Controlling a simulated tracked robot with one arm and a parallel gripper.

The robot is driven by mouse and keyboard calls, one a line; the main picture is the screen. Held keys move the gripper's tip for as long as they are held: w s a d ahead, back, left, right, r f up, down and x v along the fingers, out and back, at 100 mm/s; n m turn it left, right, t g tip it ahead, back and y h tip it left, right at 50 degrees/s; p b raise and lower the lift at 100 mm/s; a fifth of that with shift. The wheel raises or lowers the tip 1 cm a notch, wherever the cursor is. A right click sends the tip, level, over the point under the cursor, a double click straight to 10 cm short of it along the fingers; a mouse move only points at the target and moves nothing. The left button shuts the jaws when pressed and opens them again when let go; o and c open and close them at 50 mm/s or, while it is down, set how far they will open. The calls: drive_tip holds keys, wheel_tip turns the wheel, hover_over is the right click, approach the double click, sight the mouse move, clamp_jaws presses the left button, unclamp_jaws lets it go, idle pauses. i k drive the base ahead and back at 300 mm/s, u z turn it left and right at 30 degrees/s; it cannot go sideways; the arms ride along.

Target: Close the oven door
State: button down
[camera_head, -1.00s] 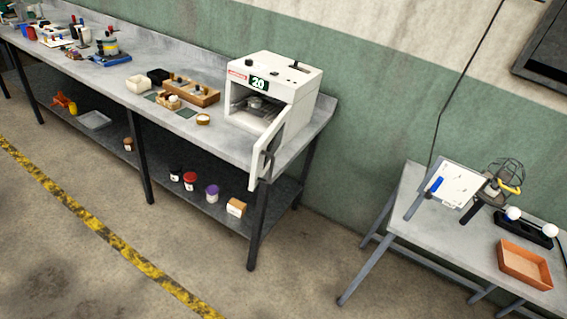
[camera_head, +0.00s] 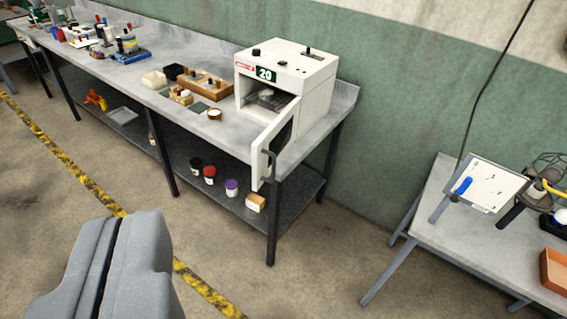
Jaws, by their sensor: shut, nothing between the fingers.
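The white oven (camera_head: 286,80) stands at the right end of the long grey bench, with a display reading 20. Its door (camera_head: 272,146) is open and swung out toward me past the bench's front edge, with a dark handle (camera_head: 269,166) on it. A small round item shows inside the oven chamber, too small to make out. My gripper (camera_head: 128,222) is at the lower left of the view, its two grey fingers shut together with nothing between them. It is well apart from the door.
The bench (camera_head: 190,127) holds a wooden block tray (camera_head: 206,86) and small containers left of the oven. Jars stand on its lower shelf. A second table (camera_head: 431,205) with a clipboard (camera_head: 485,186) is at right. Open floor (camera_head: 310,280) lies in front.

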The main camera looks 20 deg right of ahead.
sight(268, 149)
drive_tip(key=z, duration=0.05)
drive_tip(key=i, duration=1)
drive_tip(key=u, duration=0.05)
